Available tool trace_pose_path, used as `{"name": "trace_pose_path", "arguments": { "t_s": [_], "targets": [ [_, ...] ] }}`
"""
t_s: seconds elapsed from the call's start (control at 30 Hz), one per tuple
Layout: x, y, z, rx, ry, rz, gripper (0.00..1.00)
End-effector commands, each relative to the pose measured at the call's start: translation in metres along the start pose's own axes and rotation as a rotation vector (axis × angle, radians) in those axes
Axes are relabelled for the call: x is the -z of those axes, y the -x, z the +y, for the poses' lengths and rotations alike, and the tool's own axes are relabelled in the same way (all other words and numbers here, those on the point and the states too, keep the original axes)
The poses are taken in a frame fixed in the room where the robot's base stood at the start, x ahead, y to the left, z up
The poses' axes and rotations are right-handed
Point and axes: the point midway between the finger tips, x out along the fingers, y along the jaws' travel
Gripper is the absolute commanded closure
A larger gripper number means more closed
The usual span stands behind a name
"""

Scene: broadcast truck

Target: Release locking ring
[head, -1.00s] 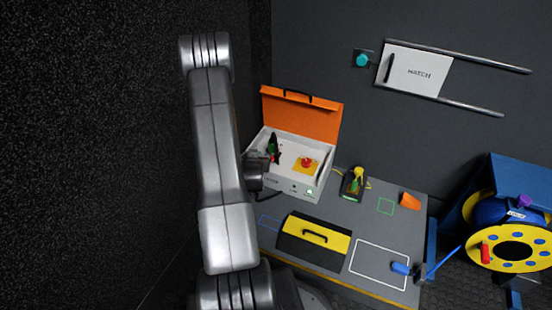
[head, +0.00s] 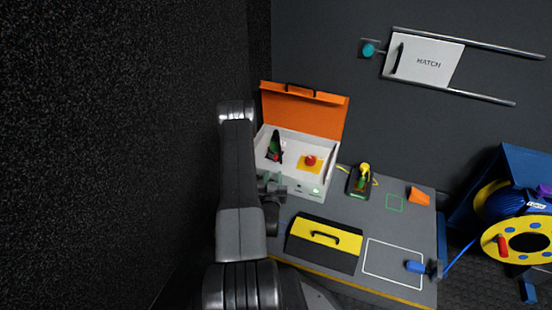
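No part can be made out for certain as the locking ring at this size. A small black-based device with a yellow top and green body (head: 362,180) stands on the grey table, right of the open case. The white case (head: 302,185) has its orange lid (head: 301,112) raised. Inside are a black-and-green part with a red spot (head: 275,149) at the left and a red knob (head: 310,160) on a yellow plate. My gripper (head: 274,190) is at the case's front left corner, partly hidden by my arm; its finger opening is unclear.
A yellow-and-black handled box (head: 324,238) lies in front of the case. An orange wedge (head: 418,195) and a blue-handled lever (head: 416,267) are at the table's right. A yellow cable reel (head: 520,235) stands beyond. The hatch (head: 428,62) and teal knob (head: 369,49) are on the wall.

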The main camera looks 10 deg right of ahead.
Motion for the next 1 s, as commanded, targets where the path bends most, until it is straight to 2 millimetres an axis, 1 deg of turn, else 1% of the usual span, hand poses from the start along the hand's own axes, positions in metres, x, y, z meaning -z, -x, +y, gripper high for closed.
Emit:
{"name": "trace_pose_path", "arguments": {
  "t_s": [0.03, 0.1, 0.3, 0.4, 0.5, 0.6, 0.7, 0.97, 1.0],
  "targets": [
    [-0.002, -0.012, 0.0, -0.001, -0.002, 0.005, 0.68],
    [-0.002, -0.027, 0.001, -0.002, -0.001, 0.006, 0.68],
    [-0.002, -0.07, 0.0, -0.001, -0.001, 0.005, 0.68],
    [-0.002, -0.086, 0.001, -0.001, 0.0, 0.003, 0.68],
    [-0.002, -0.099, 0.001, -0.002, 0.0, 0.002, 0.68],
    [-0.001, -0.107, 0.001, -0.002, 0.0, 0.0, 0.68],
    [0.0, -0.111, 0.001, -0.001, 0.001, 0.0, 0.68],
    [0.0, -0.111, 0.0, -0.001, 0.001, -0.001, 0.68],
    [0.0, -0.111, 0.0, -0.001, 0.0, -0.001, 0.76]
  ]
}}
